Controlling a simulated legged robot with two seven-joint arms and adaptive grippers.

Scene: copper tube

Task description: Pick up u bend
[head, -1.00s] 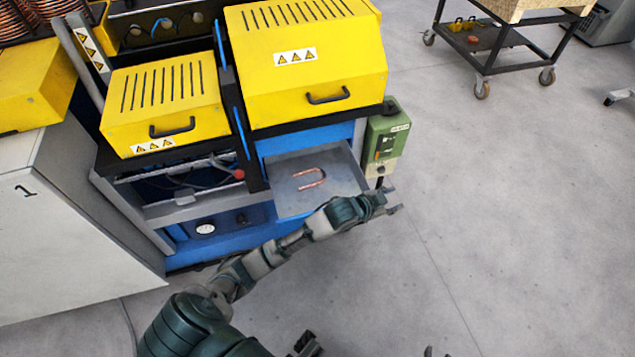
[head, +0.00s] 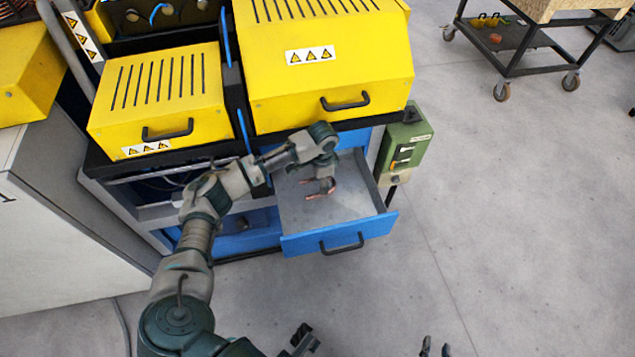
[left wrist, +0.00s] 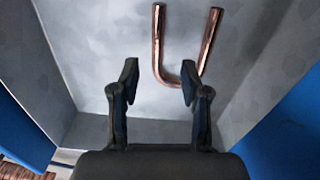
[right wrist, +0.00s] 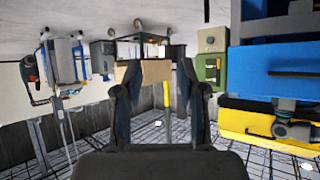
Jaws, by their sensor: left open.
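The copper u bend (left wrist: 158,45) lies flat on the grey floor of the pulled-out drawer (head: 361,242). In the head view my left gripper (head: 320,187) is above it and hides most of it. In the left wrist view my left gripper (left wrist: 160,78) is open, with the tube's curved end near its fingertips. The left finger is to the left of the tube, and the right fingertip overlaps the bend. I cannot tell whether they touch. My right gripper (right wrist: 157,78) is open and empty in the right wrist view, away from the drawer.
Drawer walls rise on both sides of the left gripper. Yellow machine covers (head: 325,75) with black handles stand above and behind the drawer. A green box (head: 404,148) is mounted to its right. A wheeled cart (head: 515,45) stands at the back right.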

